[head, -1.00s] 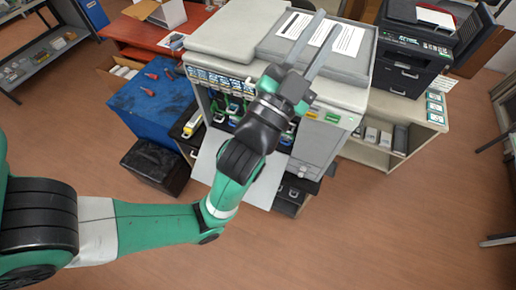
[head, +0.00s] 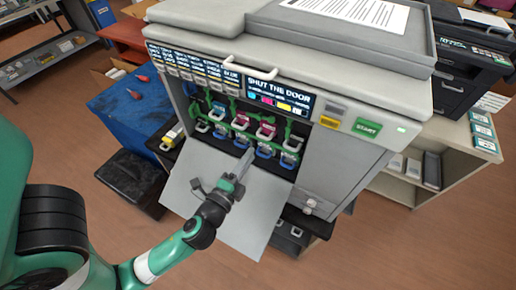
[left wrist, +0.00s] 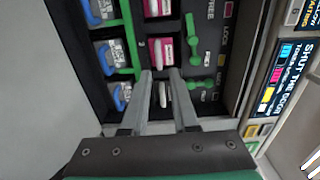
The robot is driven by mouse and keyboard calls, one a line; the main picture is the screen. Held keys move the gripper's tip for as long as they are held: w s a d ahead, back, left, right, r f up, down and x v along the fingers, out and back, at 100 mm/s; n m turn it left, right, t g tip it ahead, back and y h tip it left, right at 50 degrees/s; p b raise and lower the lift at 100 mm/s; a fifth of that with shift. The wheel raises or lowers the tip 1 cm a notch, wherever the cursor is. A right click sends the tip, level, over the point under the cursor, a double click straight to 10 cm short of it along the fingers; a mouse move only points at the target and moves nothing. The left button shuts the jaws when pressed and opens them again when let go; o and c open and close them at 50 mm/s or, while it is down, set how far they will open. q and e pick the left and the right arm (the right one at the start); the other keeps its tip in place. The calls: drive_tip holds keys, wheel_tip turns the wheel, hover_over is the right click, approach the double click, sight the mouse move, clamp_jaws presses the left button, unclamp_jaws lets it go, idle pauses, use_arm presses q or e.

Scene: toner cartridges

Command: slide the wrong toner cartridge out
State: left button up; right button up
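The copier's open bay holds several toner cartridges in two rows. In the head view, upper-row cartridges include two pink ones (head: 267,129) and a grey-and-black one at the right end (head: 292,142); lower-row ones have blue handles (head: 264,151). My left gripper (head: 246,155) points up into the bay from below. Contact cannot be told. My right gripper is out of view.
The white door (head: 235,228) hangs open below the bay. A panel reading SHUT THE DOOR (head: 276,92) and a green START button (head: 367,127) are above and right. Green levers (left wrist: 195,48) stand beside the cartridges. A blue table (head: 125,115) is at the left.

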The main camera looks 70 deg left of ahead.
sight(262, 137)
use_arm(q)
drive_tip(key=p+x, duration=0.3)
drive_tip(key=x, duration=0.4)
drive_tip(key=shift+w+a, duration=0.2)
drive_tip(key=shift+w+a+f, duration=0.1)
drive_tip(key=shift+w+a, duration=0.35)
drive_tip(key=shift+w, duration=0.05)
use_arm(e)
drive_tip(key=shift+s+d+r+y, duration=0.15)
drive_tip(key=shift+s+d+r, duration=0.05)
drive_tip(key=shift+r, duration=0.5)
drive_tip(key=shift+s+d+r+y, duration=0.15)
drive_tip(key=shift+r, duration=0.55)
use_arm(q)
clamp_jaws()
